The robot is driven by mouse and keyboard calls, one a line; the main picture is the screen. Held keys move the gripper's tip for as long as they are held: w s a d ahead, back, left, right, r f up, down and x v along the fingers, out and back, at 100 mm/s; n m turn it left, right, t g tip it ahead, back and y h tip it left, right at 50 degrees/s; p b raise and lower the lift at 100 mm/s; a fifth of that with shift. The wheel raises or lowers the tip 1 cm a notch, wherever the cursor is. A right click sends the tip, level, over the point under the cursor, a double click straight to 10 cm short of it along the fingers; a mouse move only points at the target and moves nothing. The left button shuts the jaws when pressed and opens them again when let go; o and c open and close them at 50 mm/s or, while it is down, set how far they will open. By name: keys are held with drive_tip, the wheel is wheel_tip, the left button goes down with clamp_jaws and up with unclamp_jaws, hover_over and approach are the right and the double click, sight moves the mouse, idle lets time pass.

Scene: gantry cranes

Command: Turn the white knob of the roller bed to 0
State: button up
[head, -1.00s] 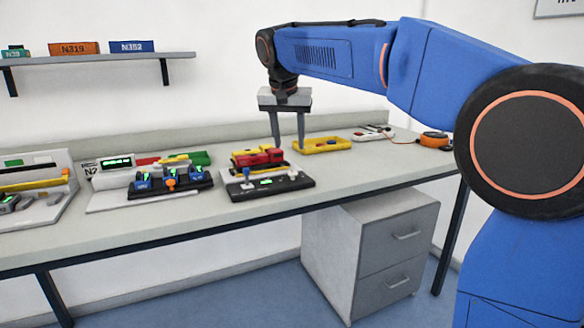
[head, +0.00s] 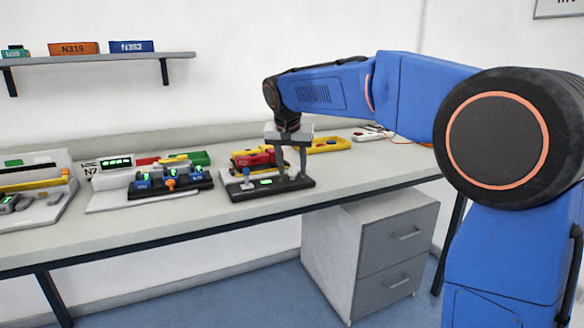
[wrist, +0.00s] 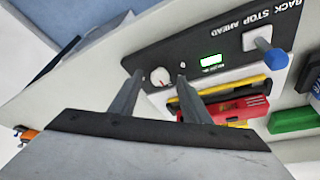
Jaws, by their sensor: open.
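The roller bed (head: 240,193) is a black box on the bench with a red locomotive (head: 258,158) on top. Its white knob (wrist: 160,76) with a red mark shows in the wrist view, near small printing too small to read. My gripper (head: 291,178) is open and points down over the right end of the bed. In the wrist view its fingertips (wrist: 159,79) appear on either side of the knob; I cannot tell whether they touch it. In the head view the knob is hidden behind the fingers.
A lit green display (wrist: 211,60) and a blue-handled lever (wrist: 262,42) marked BACK STOP AHEAD share the panel. A yellow tray (head: 328,145) lies behind. The bench right of the bed is clear.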

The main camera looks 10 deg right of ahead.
drive_tip(key=shift+c, duration=0.6)
drive_tip(key=c, duration=0.9)
drive_tip(key=shift+n, duration=0.4)
drive_tip(key=n+y, duration=0.1)
drive_tip(key=n, duration=0.2)
drive_tip(key=shift+d+n+y, duration=0.3)
drive_tip(key=shift+n+y, duration=0.1)
drive_tip(key=n+y, duration=0.1)
drive_tip(key=n, duration=0.2)
drive_tip(key=shift+d+n, duration=0.15)
drive_tip(key=shift+n, duration=0.15)
drive_tip(key=n+y, duration=0.1)
drive_tip(key=n, duration=0.3)
drive_tip(key=shift+w+d+g+y, duration=0.15)
drive_tip(key=shift+w+g+y, duration=0.05)
drive_tip(key=shift+g+y, duration=0.2)
drive_tip(key=shift+n+g+y, duration=0.4)
drive_tip(key=shift+n+g, duration=0.2)
drive_tip(key=shift+n, duration=1.3)
